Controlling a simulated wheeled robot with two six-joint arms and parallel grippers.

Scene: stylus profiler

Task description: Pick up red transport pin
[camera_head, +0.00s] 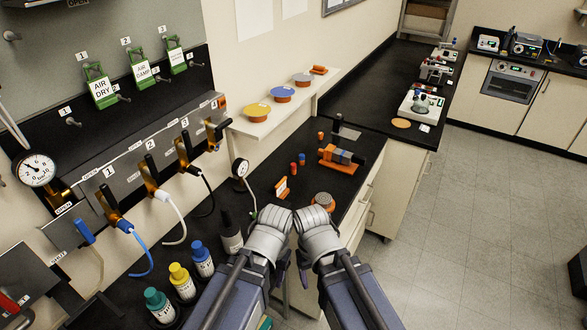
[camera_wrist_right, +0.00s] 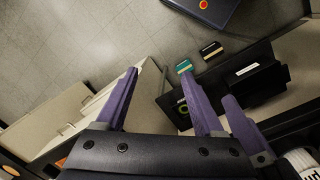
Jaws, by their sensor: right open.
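Two small cylinders stand on the black bench in the head view, one red (camera_head: 293,168) and one blue (camera_head: 301,159). The red one may be the transport pin, but it is too small to be sure. My right gripper (camera_wrist_right: 159,72) is open and empty in the right wrist view, with two purple fingers apart above the floor and bench edge. In the head view my right gripper (camera_head: 303,274) is mostly hidden below its wrist, nearer to me than the red cylinder. My left gripper is mostly hidden beneath its wrist, close beside the right; its jaws cannot be judged.
An orange-and-grey device (camera_head: 340,157) and a round orange-rimmed piece (camera_head: 323,201) stand on the bench. Bottles with blue (camera_head: 200,250), yellow (camera_head: 180,275) and green caps (camera_head: 155,299) line the left. A dial gauge (camera_head: 240,168) stands near the wall.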

